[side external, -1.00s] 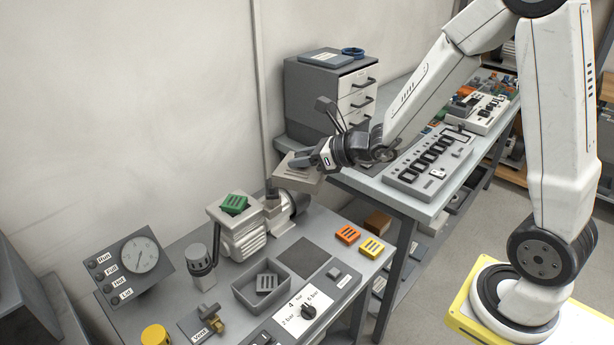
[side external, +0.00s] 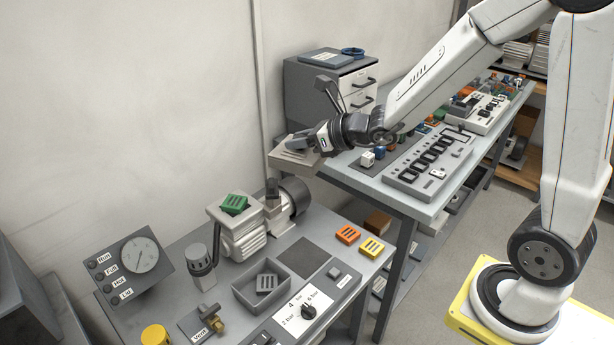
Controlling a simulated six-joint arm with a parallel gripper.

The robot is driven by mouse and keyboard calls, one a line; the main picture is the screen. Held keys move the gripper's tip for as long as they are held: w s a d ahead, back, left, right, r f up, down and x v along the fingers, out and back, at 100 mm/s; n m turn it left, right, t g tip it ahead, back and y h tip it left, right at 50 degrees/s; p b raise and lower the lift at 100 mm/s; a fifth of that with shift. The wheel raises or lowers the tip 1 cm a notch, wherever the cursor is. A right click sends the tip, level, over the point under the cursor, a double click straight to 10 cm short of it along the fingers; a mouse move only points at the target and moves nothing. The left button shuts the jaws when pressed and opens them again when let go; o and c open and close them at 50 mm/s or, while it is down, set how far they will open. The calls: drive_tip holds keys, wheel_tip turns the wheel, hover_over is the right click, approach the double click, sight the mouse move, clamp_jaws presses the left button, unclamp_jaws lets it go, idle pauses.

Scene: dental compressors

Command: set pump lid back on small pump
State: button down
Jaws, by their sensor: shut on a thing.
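The pump lid (side external: 292,161), a flat grey-beige slab, is shut in my gripper (side external: 305,145). It hangs in the air, roughly level, above and to the right of the small pump, and in the picture it overlaps the corner of the rear bench. The small pump (side external: 243,238) is a light grey ribbed box with a dark round motor, on the front bench. A green slotted block (side external: 234,204) sits at the top of its box. The lid's underside is hidden, and I cannot tell how deep the green block sits.
A grey bin (side external: 247,298) holds a grey slotted block (side external: 267,284). Orange (side external: 347,234) and yellow (side external: 371,248) slotted blocks lie at the bench's right. A dark mat (side external: 305,256) is bare. The gauge panel (side external: 131,267) stands left; a drawer cabinet (side external: 318,95) stands behind.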

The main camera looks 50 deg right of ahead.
drive_tip(key=shift+d+f, duration=0.15)
drive_tip(key=shift+f, duration=0.35)
drive_tip(key=s+f+n+g+y, duration=0.1)
drive_tip(key=s+f+n+y, duration=0.1)
drive_tip(key=s+f, duration=0.3)
drive_tip(key=s+f+n+g+y, duration=0.2)
drive_tip(key=s+f, duration=0.4)
drive_tip(key=f, duration=0.8)
drive_tip(key=shift+s+d+f+n+y, duration=0.2)
drive_tip(key=shift+f+n+y, duration=0.05)
drive_tip(key=shift+n+y, duration=0.55)
drive_tip(key=shift+w, duration=0.1)
drive_tip(key=w+f, duration=0.3)
drive_tip(key=w, duration=0.1)
drive_tip(key=w+f, duration=0.3)
drive_tip(key=w, duration=0.2)
drive_tip(key=w+f, duration=0.3)
drive_tip(key=w, duration=0.1)
drive_tip(key=shift+w+d+f, duration=0.15)
drive_tip(key=shift+w, duration=0.05)
drive_tip(key=shift+f, duration=0.1)
